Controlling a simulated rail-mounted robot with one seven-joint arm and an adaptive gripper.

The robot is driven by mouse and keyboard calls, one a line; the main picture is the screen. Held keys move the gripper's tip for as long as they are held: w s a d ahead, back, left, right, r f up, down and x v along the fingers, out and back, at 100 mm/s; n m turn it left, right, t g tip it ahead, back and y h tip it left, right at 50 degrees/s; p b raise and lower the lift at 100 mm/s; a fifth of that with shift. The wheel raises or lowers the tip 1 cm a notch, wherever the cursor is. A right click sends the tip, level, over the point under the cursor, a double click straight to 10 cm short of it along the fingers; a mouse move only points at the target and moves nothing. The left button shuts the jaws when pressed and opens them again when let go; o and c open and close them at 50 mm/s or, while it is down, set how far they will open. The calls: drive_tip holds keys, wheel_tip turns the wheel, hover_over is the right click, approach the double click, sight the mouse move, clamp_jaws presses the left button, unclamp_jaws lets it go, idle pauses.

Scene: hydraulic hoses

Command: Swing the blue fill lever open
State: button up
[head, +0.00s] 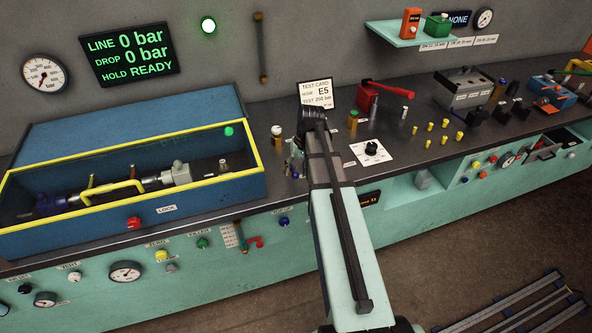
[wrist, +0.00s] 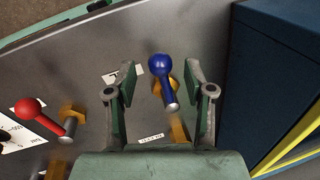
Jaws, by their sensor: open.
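The blue fill lever (wrist: 161,75) shows in the wrist view as a blue ball knob on a short metal stem, with a brass-coloured mount beside it. My gripper (wrist: 160,82) is open, with one finger to the left of the knob and one to the right. Visible gaps separate both fingers from the knob. In the head view my gripper (head: 295,163) is small and low over the bench, right of the blue chamber, and I cannot make out the lever there.
A red-knobbed lever (wrist: 34,113) stands left of my gripper in the wrist view. The blue chamber (wrist: 270,75) rises close on the right. In the head view, a yellow-rimmed chamber (head: 252,150), a test card (head: 316,93) and a red-handled device (head: 368,98) surround the arm.

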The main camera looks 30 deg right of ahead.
drive_tip(key=shift+a+f, duration=0.15)
drive_tip(key=shift+f, duration=0.55)
clamp_jaws()
